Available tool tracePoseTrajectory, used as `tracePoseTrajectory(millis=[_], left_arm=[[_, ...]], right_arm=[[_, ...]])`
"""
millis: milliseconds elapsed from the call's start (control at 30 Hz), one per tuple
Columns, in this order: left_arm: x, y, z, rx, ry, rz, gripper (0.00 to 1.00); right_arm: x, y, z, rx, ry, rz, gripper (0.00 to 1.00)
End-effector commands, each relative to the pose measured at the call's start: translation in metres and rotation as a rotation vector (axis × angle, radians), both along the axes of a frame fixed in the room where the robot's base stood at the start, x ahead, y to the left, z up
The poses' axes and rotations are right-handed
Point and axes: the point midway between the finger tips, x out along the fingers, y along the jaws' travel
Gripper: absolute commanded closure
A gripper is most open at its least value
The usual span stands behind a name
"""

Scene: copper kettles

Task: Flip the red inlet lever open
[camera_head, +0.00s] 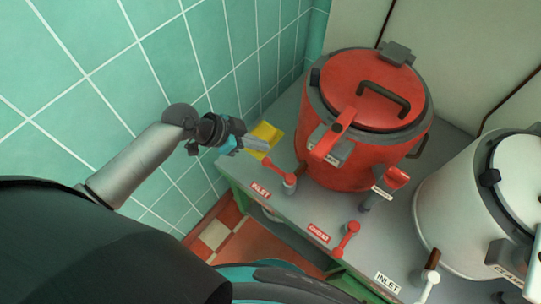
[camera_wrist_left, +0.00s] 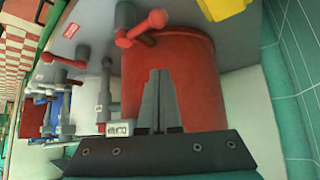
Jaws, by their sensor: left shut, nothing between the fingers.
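The red inlet lever (camera_head: 278,171) is on the grey counter in front of the red kettle (camera_head: 345,165), beside a red label (camera_head: 261,190) that appears to read INLET. Its arm points up and left in the head view. My left gripper (camera_head: 257,144) is shut and empty, just above and left of the lever, apart from it as far as I can tell. In the left wrist view the shut fingers (camera_wrist_left: 160,102) lie before the red kettle body (camera_wrist_left: 205,75). A red lever (camera_wrist_left: 141,28) shows above them there. My right gripper is not in view.
A second red lever (camera_head: 347,239) stands by another red label (camera_head: 319,232). A yellow item (camera_head: 266,133) is behind my gripper. A white kettle (camera_head: 460,210) with its own INLET label (camera_head: 388,282) stands right. The green tiled wall (camera_head: 90,60) bounds the left.

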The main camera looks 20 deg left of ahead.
Motion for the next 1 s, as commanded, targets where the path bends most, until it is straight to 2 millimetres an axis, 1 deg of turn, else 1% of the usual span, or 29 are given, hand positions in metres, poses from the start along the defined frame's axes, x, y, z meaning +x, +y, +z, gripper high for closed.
tracePoseTrajectory(millis=[233,367,467,567,700,833,900,1000], left_arm=[[0.001,0.000,-0.002,0.000,0.000,0.003,1.00],[0.006,-0.006,-0.010,0.000,0.000,0.006,1.00],[0.012,-0.015,-0.022,-0.003,0.000,0.005,1.00],[0.021,-0.027,-0.039,-0.004,0.001,0.006,1.00],[0.033,-0.044,-0.061,-0.002,0.001,0.005,1.00],[0.042,-0.057,-0.080,-0.001,0.001,0.004,1.00],[0.032,-0.042,-0.080,0.003,0.004,0.007,1.00],[0.024,-0.032,-0.081,0.004,0.003,0.006,1.00]], right_arm=[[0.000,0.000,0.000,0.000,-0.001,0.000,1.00],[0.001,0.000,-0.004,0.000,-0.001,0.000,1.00],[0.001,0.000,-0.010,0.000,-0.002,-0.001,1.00],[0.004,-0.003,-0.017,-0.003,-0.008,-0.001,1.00],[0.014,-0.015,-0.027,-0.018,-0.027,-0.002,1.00],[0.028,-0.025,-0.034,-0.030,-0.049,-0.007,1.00],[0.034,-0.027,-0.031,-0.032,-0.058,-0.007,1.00],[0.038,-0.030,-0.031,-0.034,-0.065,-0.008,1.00]])
